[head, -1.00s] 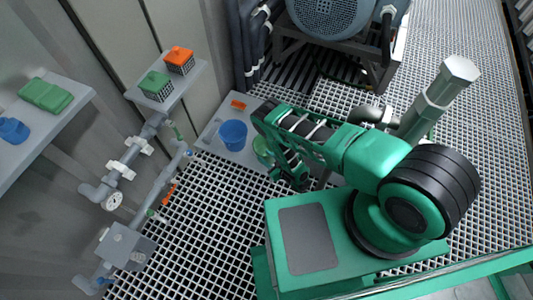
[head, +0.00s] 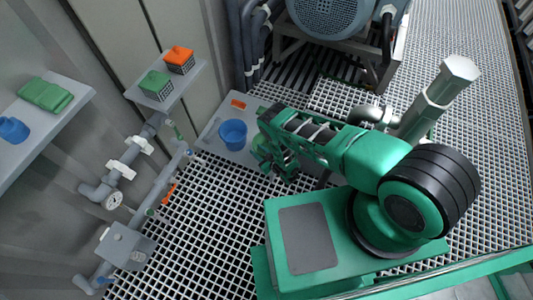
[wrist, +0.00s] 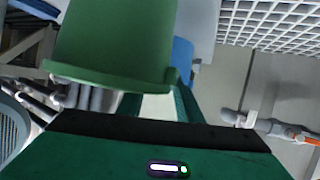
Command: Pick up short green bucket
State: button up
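The short green bucket (wrist: 115,45) fills the upper left of the wrist view, very close, its rim facing me. In the head view, my arm largely hides it, so I cannot clearly separate it from my green gripper (head: 264,158). The green fingers of my gripper (wrist: 158,103) stand apart in the wrist view, with a pale gap between them. Their tips pass behind the bucket's rim, so contact is not visible. A blue bucket (head: 233,134) stands on the grey platform just left of my gripper.
The grey platform (head: 212,138) also bears an orange item (head: 238,104). Pipes with valves (head: 150,182) run along the left wall. A shelf with green (head: 158,84) and orange (head: 179,59) boxes is above them. The grating floor (head: 205,225) in front is open.

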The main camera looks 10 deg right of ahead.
jog(key=shift+c, duration=0.6)
grip_shut()
jog(key=shift+s+d+f, duration=0.15)
jog(key=shift+s, duration=0.05)
dwell(0.6)
